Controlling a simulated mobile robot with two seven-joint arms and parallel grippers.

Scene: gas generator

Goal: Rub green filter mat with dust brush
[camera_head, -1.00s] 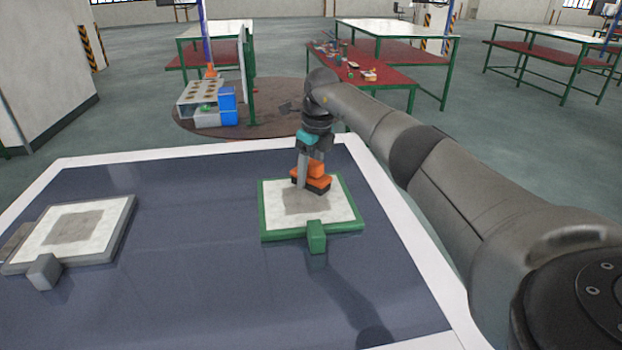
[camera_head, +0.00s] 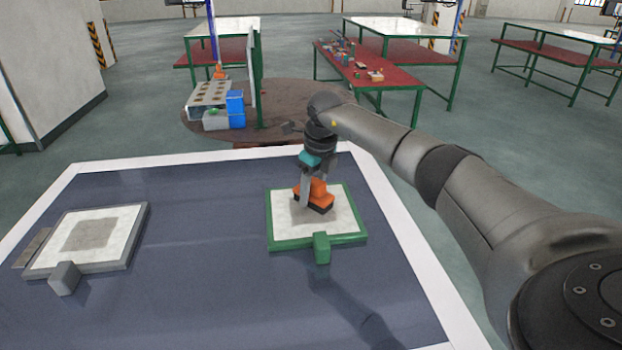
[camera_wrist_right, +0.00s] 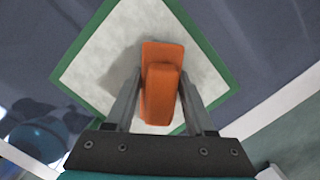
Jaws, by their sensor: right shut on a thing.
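The green filter mat (camera_head: 288,242) lies on the dark blue table top, a white pad with a grey dusty patch in a green frame with a green handle block at its front. My right gripper (camera_head: 308,195) is shut on the orange dust brush (camera_head: 322,199) above the upper right part of the pad. The brush's dark underside seems to be at the pad; I cannot tell if it touches. In the right wrist view the brush (camera_wrist_right: 161,85) sits between the fingers over the mat (camera_wrist_right: 68,56). My left gripper is not in view.
A grey-framed filter mat (camera_head: 122,258) lies at the table's left. The table (camera_head: 205,215) is clear between the mats. Beyond it are a round brown platform (camera_head: 200,128) with a grey holed box (camera_head: 209,94) and blue containers, and a red workbench (camera_head: 350,69) with small items.

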